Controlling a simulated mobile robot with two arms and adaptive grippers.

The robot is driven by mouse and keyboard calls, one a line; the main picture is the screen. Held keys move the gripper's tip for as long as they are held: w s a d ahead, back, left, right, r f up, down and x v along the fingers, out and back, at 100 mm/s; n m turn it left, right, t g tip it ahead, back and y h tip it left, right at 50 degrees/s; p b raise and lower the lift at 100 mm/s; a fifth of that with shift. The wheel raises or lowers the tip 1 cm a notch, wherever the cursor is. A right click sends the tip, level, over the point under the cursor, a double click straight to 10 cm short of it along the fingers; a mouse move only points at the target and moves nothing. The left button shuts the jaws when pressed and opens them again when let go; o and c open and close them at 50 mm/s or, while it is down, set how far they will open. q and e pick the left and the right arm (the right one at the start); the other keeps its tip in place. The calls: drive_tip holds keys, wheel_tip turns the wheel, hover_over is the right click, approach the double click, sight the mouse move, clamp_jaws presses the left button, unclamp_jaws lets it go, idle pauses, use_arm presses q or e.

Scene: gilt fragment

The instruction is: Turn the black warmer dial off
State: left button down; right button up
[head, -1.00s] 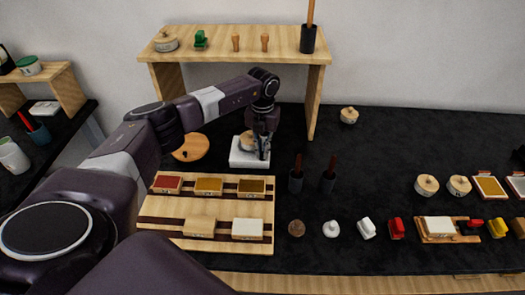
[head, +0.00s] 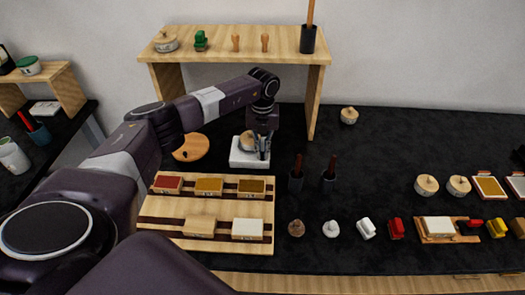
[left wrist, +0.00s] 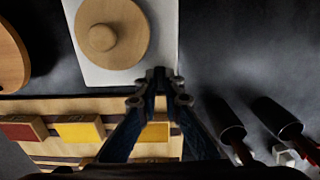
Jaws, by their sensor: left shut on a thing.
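The white warmer (head: 240,159) stands on the black counter below the wooden shelf, with a round lidded wooden pot (head: 246,142) on top. In the left wrist view the warmer (left wrist: 163,35) fills the top middle and the pot lid (left wrist: 116,40) shows from above. My left gripper (head: 263,156) is at the front right of the warmer, pointing down. In the left wrist view its fingertips (left wrist: 160,80) meet at the warmer's near edge, shut on the small black dial there. The fingers mostly hide the dial, so its setting cannot be read. My right gripper is not in view.
A wooden board with ink pads (head: 207,213) lies in front of the warmer. Two dark holders with brushes (head: 296,180) stand to the right. A round wooden board (head: 191,147) lies to the left. Stamps and pots line the counter further right.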

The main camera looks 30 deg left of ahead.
sight(262, 154)
use_arm(q)
drive_tip(key=c, duration=2.1)
unclamp_jaws()
drive_tip(key=shift+w+r, duration=0.1)
drive_tip(key=shift+r, duration=0.05)
wheel_tip(262, 154, up, 12)
drive_tip(key=shift+f, duration=0.1)
